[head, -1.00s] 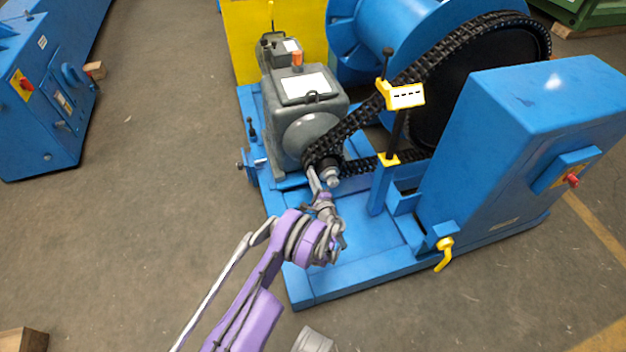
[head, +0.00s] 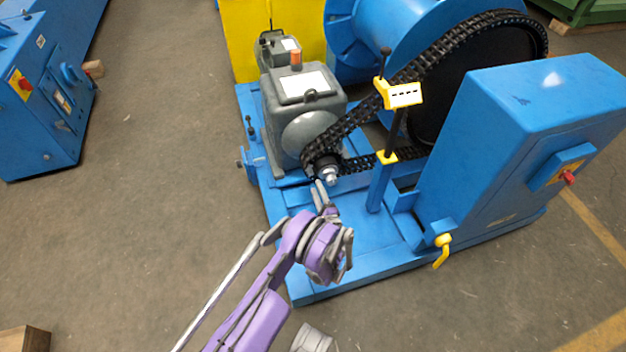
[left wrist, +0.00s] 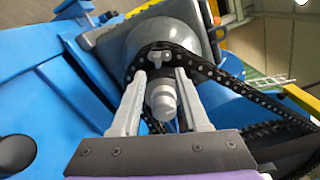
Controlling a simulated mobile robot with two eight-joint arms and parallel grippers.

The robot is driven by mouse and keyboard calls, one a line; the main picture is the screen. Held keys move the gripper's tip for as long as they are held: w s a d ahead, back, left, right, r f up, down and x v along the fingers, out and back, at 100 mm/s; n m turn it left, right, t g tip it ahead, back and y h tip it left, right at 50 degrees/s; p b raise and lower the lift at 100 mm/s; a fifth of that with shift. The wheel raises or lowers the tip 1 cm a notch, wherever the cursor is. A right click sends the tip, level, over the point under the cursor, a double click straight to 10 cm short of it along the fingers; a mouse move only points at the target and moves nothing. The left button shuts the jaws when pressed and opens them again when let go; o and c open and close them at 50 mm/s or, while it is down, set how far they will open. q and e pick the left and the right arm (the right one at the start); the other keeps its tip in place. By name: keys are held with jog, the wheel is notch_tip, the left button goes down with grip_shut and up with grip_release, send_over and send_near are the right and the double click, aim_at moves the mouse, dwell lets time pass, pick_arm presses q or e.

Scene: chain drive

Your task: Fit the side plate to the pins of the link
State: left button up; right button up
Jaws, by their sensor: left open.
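The black chain (head: 372,110) loops from the big wheel down around the small sprocket (head: 322,162) on the grey gearbox. In the left wrist view the chain (left wrist: 225,79) wraps over the sprocket above the grey shaft end (left wrist: 161,101). A small light-grey piece (left wrist: 159,57), perhaps the side plate, shows against the chain between my fingertips. I cannot tell whether it sits on the link pins. My left gripper (head: 321,188) is open just in front of the sprocket; its fingers (left wrist: 160,73) stand apart on either side of the shaft end. My right gripper is out of view.
A blue base frame (head: 350,270) carries the gearbox (head: 305,110). A post with a yellow clamp (head: 400,94) stands right of the sprocket. A blue cabinet (head: 520,140) is farther right, with a yellow handle (head: 442,248) low on its left.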

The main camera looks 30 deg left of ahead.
pick_arm(q)
jog(key=shift+v, duration=1.65)
jog(key=shift+c, duration=0.2)
